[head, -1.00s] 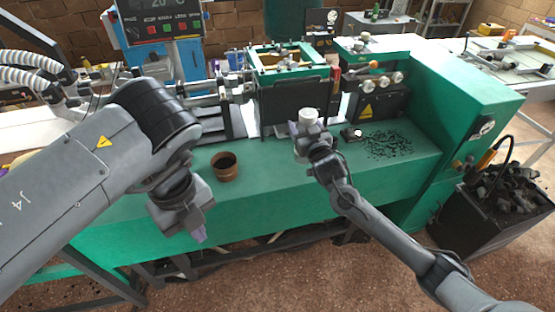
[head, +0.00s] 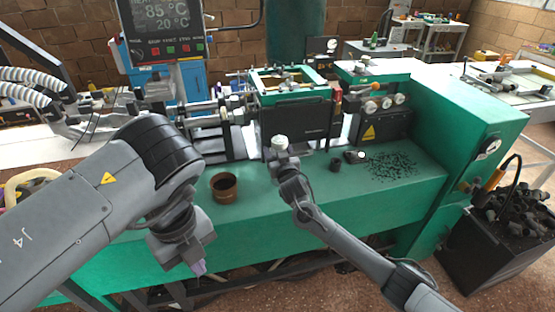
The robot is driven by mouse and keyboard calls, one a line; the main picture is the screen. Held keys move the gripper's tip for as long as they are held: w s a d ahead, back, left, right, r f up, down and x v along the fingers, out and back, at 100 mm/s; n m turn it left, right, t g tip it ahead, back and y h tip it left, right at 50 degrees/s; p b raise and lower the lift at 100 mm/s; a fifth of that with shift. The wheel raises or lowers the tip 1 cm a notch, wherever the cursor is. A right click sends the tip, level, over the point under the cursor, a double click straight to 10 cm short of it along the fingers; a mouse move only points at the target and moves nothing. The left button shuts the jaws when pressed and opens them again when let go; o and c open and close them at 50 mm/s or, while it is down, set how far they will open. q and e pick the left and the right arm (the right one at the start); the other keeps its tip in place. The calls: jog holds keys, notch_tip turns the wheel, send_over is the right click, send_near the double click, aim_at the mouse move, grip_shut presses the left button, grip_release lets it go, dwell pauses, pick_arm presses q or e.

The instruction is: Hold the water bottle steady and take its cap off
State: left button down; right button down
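A small white round object (head: 279,142), perhaps the top of a bottle, shows at the end of my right gripper (head: 277,156), above the green bench. The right gripper appears shut on it; its fingers are mostly hidden by the wrist. Whether a bottle body hangs below is hidden. My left gripper (head: 198,267) points down in front of the bench's front edge, with pale purple fingertips close together. I see nothing in it, and its opening is unclear. No water bottle can be made out clearly near either gripper.
A brown pot (head: 224,188) stands on the green bench (head: 320,205) between my arms. A small dark cup (head: 335,165) and scattered black bits (head: 392,166) lie to the right. The machine (head: 295,110) blocks the back. A black bin (head: 492,240) stands at far right.

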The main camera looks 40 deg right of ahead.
notch_tip(320, 180, down, 3)
jog(key=shift+r+b, duration=0.1)
jog(key=shift+b, duration=0.25)
jog(key=shift+c, duration=0.6)
grip_release()
jog(key=shift+r, duration=0.1)
jog(key=shift+s, duration=0.1)
jog(key=p+v, duration=0.3)
jog(key=v, duration=0.9)
